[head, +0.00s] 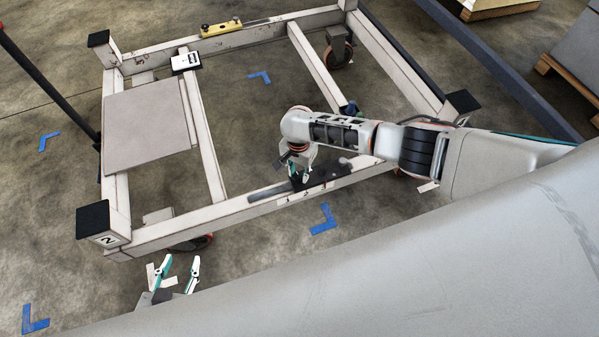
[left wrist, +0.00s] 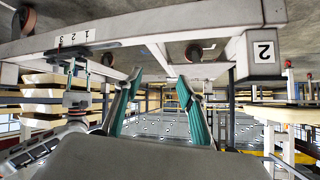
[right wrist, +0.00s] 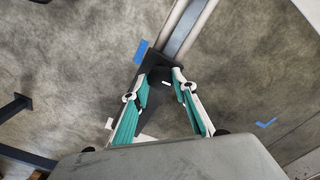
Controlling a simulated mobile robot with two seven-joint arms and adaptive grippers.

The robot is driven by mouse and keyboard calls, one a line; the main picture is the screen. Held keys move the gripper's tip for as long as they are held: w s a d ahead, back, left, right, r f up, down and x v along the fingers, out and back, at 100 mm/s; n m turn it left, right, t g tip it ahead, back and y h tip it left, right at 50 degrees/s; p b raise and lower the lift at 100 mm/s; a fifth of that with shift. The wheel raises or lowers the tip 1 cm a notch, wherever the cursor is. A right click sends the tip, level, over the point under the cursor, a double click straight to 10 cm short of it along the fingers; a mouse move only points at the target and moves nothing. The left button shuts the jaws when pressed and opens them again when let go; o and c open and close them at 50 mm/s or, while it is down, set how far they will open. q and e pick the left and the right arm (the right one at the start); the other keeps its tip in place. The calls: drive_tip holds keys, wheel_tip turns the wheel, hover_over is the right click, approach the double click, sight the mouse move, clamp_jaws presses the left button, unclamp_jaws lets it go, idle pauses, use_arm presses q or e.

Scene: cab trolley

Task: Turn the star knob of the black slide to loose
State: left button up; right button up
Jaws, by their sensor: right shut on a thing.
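The black slide (head: 328,178) sits on the near rail of the trolley frame, above the marks 1, 2 and 3. It also shows in the right wrist view (right wrist: 143,98), below my fingertips. My right gripper (head: 299,179) reaches down onto the slide's left part. In the right wrist view its fingertips (right wrist: 162,76) are closed on the dark star knob (right wrist: 160,74), whose shape is mostly hidden between them. My left gripper (head: 177,269) is open and empty in front of the near rail, its fingers (left wrist: 160,95) wide apart in the left wrist view.
The pale trolley frame (head: 240,209) has black-capped corner posts, one marked 2 (head: 106,240). A grey panel (head: 146,124) lies on its left side. A yellow level (head: 221,28) and a white device (head: 186,62) are on it. Blue tape corners (head: 324,219) mark the floor.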

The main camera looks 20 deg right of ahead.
drive_tip(key=shift+a+r+n+p, duration=0.1)
drive_tip(key=shift+r+n+p, duration=0.15)
drive_tip(key=shift+n+p, duration=0.05)
drive_tip(key=shift+p, duration=0.35)
drive_tip(key=shift+n+p, duration=0.5)
drive_tip(key=shift+n, duration=0.2)
drive_tip(key=shift+s+f+n+p, duration=0.1)
drive_tip(key=shift+f+n+p, duration=0.1)
drive_tip(key=shift+n+p, duration=0.3)
drive_tip(key=shift+n, duration=0.7)
drive_tip(key=n, duration=0.5)
drive_tip(key=shift+f, duration=0.1)
drive_tip(key=n, duration=0.5)
drive_tip(key=shift+n, duration=0.4)
drive_tip(key=n, duration=0.3)
drive_tip(key=shift+n, duration=0.4)
drive_tip(key=n, duration=0.8)
drive_tip(key=shift+n, duration=0.4)
use_arm(q)
drive_tip(key=shift+s+d+r, duration=0.2)
drive_tip(key=shift+r, duration=0.35)
drive_tip(key=shift+s+d+r, duration=0.2)
drive_tip(key=shift+r, duration=0.35)
use_arm(e)
drive_tip(key=shift+n, duration=1.7)
